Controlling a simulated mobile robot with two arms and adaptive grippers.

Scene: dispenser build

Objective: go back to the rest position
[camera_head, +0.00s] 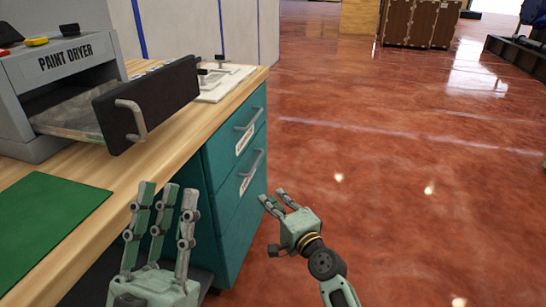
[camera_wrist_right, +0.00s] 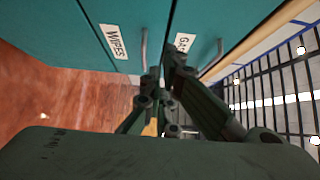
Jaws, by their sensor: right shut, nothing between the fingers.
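My left gripper (camera_head: 168,195) is at the bottom left of the head view, fingers pointing up and spread apart, with nothing between them. It is in front of the workbench edge. My right gripper (camera_head: 274,198) is lower middle, over the floor just right of the teal drawer cabinet (camera_head: 226,215). It is shut and empty. In the right wrist view its fingers (camera_wrist_right: 165,85) come together in front of drawer handles, apart from or touching them I cannot tell.
A paint dryer (camera_head: 75,60) with its drawer (camera_head: 150,100) pulled out stands on the wooden workbench (camera_head: 100,170), beside a green mat (camera_head: 45,220). Drawers labelled "WIPES" (camera_wrist_right: 113,41) and "GAS" (camera_wrist_right: 184,42) are closed. Red floor (camera_head: 400,170) is clear to the right.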

